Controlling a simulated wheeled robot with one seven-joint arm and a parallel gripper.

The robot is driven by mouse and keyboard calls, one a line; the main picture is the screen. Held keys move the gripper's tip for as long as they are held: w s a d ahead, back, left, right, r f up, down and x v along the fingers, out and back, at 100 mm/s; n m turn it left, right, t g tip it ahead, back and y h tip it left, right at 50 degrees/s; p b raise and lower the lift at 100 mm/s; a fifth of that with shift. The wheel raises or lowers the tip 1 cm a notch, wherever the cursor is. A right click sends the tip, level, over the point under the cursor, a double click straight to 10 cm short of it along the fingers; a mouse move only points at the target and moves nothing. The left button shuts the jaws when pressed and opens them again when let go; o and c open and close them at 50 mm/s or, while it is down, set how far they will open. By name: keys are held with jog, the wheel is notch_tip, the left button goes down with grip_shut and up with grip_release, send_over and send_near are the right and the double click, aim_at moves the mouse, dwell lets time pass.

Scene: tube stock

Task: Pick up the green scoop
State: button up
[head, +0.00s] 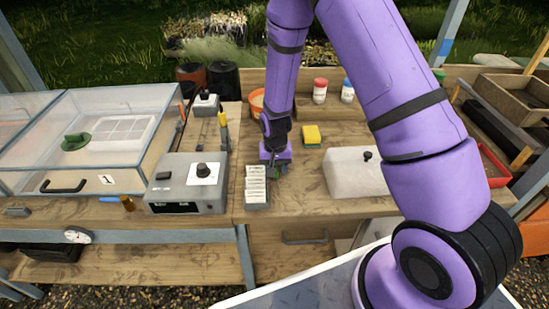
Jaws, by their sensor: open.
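A green object (76,141), possibly the green scoop, lies inside the clear-lidded box numbered 1 (107,181) on the left bench. My gripper (274,170) points down low over the middle of the bench, far to the right of that box, just behind the rack of white labels (257,187). It is open. A small dark green thing (284,171) shows right beside its fingertips. I cannot tell whether that is part of the scoop or whether the fingers touch it. The fingers are small and partly hidden.
A grey control box (187,184) stands left of the label rack. A yellow sponge (311,135), red-capped jar (320,91) and blue-capped jar (347,91) are behind. A whitish box (355,173) sits to the right. Bare wood (296,200) lies in front of my gripper.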

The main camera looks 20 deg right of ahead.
grip_shut()
jog(key=shift+r, duration=0.1)
